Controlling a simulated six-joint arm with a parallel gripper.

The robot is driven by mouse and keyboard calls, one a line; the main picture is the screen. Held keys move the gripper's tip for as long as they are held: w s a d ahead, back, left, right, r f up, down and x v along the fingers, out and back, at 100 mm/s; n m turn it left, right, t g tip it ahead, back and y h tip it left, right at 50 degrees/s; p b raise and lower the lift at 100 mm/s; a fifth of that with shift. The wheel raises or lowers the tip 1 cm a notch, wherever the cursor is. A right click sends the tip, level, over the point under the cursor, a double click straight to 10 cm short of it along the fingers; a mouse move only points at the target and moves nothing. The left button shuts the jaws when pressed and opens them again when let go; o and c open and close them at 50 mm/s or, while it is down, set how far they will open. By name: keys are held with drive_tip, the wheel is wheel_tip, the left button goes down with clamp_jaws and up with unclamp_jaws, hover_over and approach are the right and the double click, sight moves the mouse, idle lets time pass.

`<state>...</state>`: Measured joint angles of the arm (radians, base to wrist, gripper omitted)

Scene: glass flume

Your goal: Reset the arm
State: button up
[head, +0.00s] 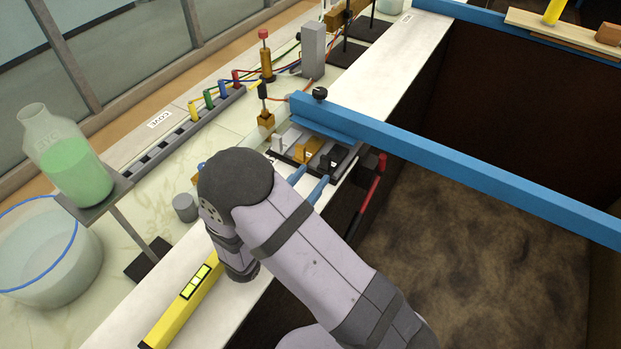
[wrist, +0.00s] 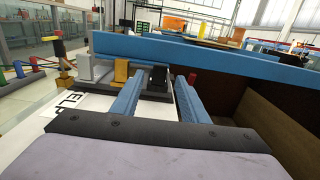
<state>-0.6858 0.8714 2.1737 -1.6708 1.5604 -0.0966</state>
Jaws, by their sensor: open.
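My gripper (head: 313,175) has two blue fingers and is open. In the wrist view, its fingers (wrist: 160,78) stand apart with nothing between them. They point toward a small dark base carrying a grey block (head: 278,142), a gold block (head: 308,149) and a black block (head: 327,163). In the wrist view, the grey block (wrist: 84,68), gold block (wrist: 121,71) and black block (wrist: 158,78) show beyond the fingertips. Whether the fingers touch anything there I cannot tell. My arm hides part of the white ledge in the head view.
A blue beam (head: 450,167) crosses just behind the blocks. A red-handled rod (head: 372,190) leans right of the fingers. A yellow level (head: 180,308) lies on the ledge. A bottle of green liquid (head: 70,165) and a glass basin (head: 45,255) stand left. The flume pit (head: 460,260) is open.

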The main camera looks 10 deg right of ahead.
drive_tip(key=s+d+m+g+h, duration=0.2)
drive_tip(key=s+d+m+g, duration=0.55)
drive_tip(key=d, duration=0.25)
drive_tip(key=s+d+f+m+g+y, duration=0.2)
drive_tip(key=s+m+g+y, duration=0.3)
drive_tip(key=s+m+g, duration=0.55)
drive_tip(key=s+a+m+t+y, duration=0.2)
drive_tip(key=a+m+t+y, duration=0.3)
drive_tip(key=a+m+y, duration=0.4)
drive_tip(key=shift+a+f+y, duration=0.15)
drive_tip(key=shift+a+y, duration=0.25)
drive_tip(key=shift+a, duration=0.05)
